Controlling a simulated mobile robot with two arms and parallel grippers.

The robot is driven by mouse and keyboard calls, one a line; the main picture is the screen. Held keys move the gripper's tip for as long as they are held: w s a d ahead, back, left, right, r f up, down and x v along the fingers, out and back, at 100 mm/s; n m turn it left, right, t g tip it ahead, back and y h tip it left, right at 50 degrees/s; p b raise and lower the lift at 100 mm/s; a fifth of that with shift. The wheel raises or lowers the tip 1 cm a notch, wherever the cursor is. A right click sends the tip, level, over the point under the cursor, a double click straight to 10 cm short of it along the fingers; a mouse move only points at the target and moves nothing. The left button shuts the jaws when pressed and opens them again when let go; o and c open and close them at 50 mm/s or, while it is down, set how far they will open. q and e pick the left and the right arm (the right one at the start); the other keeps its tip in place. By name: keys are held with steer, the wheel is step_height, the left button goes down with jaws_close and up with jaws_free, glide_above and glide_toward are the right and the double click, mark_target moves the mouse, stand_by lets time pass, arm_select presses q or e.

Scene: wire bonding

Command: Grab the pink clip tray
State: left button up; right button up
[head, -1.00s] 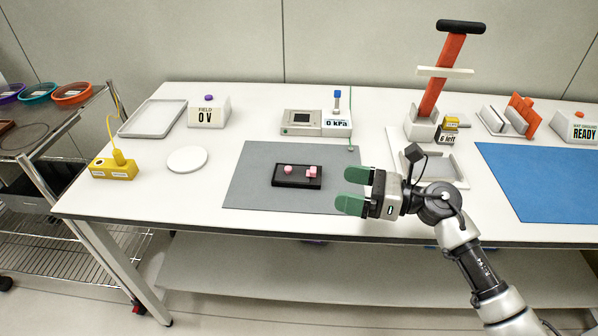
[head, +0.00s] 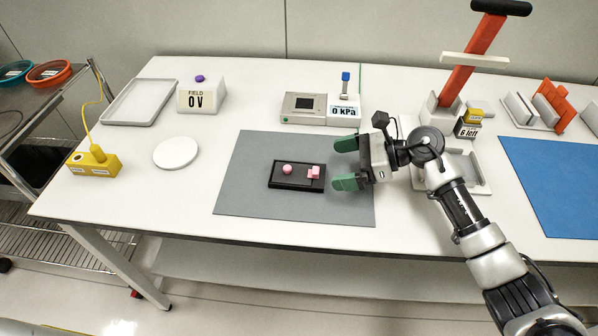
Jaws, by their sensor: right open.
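A small black tray (head: 285,183) lies on the grey mat and carries two pink pieces, a rounded one (head: 287,169) at left and a blocky clip-like one (head: 313,173) at right. My right gripper (head: 345,163) is open and empty, just right of the tray. Its green fingers point left toward the tray, one behind and one in front, apart from it in the picture. My left gripper is not in view.
The grey mat (head: 250,205) is mostly bare. A white disc (head: 176,152) lies to its left, beside a yellow box (head: 94,163). A gauge box reading 0 kPa (head: 343,112) stands behind the mat. A blue mat (head: 560,185) lies at right.

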mark_target(319, 170)
steer(key=shift+a+f, duration=0.15)
steer(key=shift+a, duration=0.15)
steer(key=shift+a+f, duration=0.2)
steer(key=shift+a, duration=0.1)
steer(key=p+x, duration=0.1)
steer(key=x, duration=0.2)
steer(key=shift+s+a+f, duration=0.15)
steer(key=shift+a+f, duration=0.25)
steer(key=shift+a, duration=0.15)
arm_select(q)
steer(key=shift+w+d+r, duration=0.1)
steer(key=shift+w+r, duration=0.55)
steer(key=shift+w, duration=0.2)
arm_select(e)
steer(key=shift+c, duration=0.2)
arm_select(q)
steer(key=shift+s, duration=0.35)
arm_select(e)
steer(key=c, duration=0.9)
steer(key=shift+r, duration=0.1)
